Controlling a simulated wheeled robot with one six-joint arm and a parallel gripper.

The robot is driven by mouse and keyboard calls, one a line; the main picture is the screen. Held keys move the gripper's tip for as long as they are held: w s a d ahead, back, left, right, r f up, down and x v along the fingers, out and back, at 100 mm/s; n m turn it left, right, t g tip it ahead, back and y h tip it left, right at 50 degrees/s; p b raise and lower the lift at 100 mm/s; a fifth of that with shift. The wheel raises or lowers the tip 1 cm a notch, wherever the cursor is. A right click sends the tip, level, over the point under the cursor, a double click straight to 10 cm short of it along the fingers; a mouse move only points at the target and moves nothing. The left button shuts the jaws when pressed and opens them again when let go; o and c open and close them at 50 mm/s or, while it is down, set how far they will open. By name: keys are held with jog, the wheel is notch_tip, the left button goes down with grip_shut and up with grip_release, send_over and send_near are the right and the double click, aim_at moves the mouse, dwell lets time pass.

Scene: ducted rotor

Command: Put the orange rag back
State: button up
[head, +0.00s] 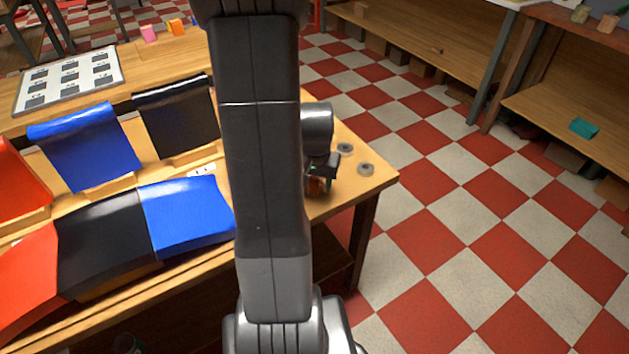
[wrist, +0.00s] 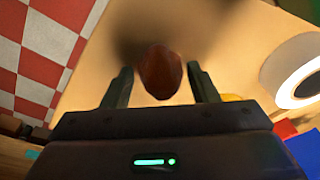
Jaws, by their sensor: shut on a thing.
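My gripper (head: 318,180) is low over the right end of the wooden bench (head: 375,184), partly hidden behind my arm. In the wrist view my gripper (wrist: 161,82) has its two fingers on either side of a rounded reddish-brown thing (wrist: 160,73) and is shut on it. The thing is dark and blurred at its far end, so I cannot tell for sure that it is the orange rag.
Two small rings (head: 365,169) lie on the bench near my gripper; a pale ring (wrist: 297,70) is close by in the wrist view. Red, black and blue (head: 188,215) draped pieces fill the bench's left. A teal cloth (head: 583,128) lies on a right-hand shelf. The checkered floor is open.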

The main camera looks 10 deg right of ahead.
aim_at(315, 186)
jog(key=shift+f, duration=0.2)
jog(key=o, duration=1)
jog(key=shift+r, duration=0.6)
jog(key=r, duration=0.3)
jog(key=s+r+p, duration=0.1)
jog(key=r, duration=0.3)
jog(key=s+r, duration=0.1)
jog(key=r, duration=0.3)
jog(key=shift+a+p, duration=0.15)
jog(key=shift+p, duration=0.2)
jog(key=shift+w, duration=0.1)
